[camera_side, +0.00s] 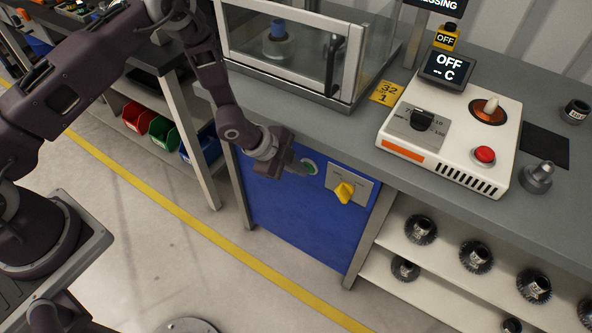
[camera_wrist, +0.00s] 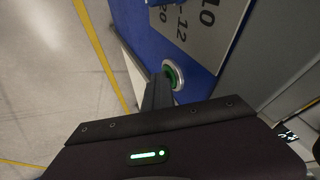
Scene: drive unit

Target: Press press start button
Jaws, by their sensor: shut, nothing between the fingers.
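The press start button (camera_side: 309,167) is a round green button in a pale ring on the blue front panel below the bench top. In the side view my gripper (camera_side: 303,168) is shut and empty, its fingertips right at the button's left side. In the wrist view the green button (camera_wrist: 172,75) shows just beyond the tips of my gripper (camera_wrist: 161,80). The fingers partly cover the button's lower left. I cannot tell whether the fingertips touch it.
A yellow knob (camera_side: 344,192) on a grey plate sits right of the button. Above stands a glass-fronted press enclosure (camera_side: 290,50) with a black handle. A white heater unit (camera_side: 450,135) with a red button (camera_side: 484,154) reads OFF. Shelves with gears (camera_side: 475,256) are at lower right.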

